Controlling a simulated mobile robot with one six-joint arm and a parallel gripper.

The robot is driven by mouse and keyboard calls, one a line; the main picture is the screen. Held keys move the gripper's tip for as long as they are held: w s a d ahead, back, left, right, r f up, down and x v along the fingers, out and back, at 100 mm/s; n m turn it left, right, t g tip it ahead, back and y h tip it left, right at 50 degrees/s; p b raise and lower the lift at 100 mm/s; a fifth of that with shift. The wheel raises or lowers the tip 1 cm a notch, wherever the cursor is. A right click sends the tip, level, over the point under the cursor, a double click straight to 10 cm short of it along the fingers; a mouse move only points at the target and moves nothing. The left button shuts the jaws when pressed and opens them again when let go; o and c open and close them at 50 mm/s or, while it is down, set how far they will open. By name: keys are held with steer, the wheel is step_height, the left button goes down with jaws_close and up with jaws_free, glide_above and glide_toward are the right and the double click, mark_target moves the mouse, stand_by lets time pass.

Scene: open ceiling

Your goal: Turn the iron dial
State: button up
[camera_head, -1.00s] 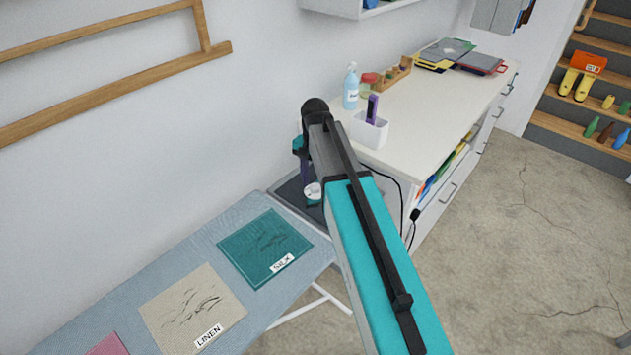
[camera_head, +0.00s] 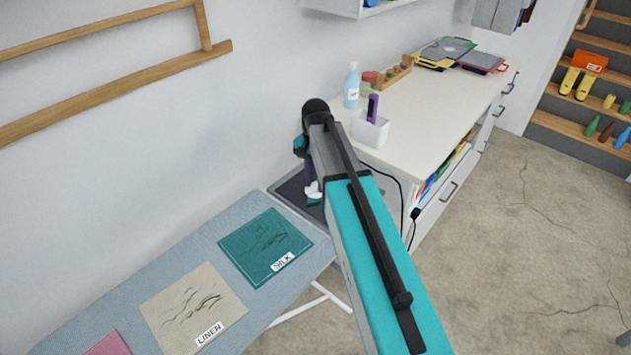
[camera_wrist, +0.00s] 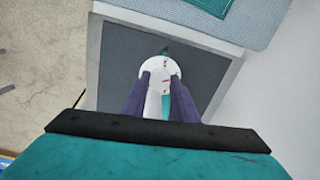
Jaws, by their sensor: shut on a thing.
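The iron's dial (camera_wrist: 159,67) is a round white disc with small dark marks and a red mark, seen in the wrist view. The teal tip of the iron (camera_wrist: 165,50) shows just beyond it. The iron sits on a dark grey rest pad (camera_wrist: 118,65) at the end of the ironing board. My gripper (camera_wrist: 160,79) has its two purple fingers on either side of the dial, shut on it. In the head view my gripper (camera_head: 309,176) reaches down over the white dial (camera_head: 313,189), and my arm hides much of the iron.
The blue ironing board (camera_head: 190,245) holds a teal SILK cloth (camera_head: 265,247) and a beige LINEN cloth (camera_head: 192,306). A white counter (camera_head: 430,105) with a spray bottle (camera_head: 351,86) and a white holder (camera_head: 369,129) stands close behind my arm. A black cord hangs beside the counter.

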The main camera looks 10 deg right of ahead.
mark_target(315, 185)
steer(key=shift+m, duration=1.2)
steer(key=o, duration=1.1)
steer(key=shift+c, duration=0.2)
steer(key=shift+r, duration=0.1)
step_height(315, 185, up, 14)
steer(key=b, duration=0.2)
steer(key=shift+f+b, duration=0.2)
steer(key=shift+b, duration=0.2)
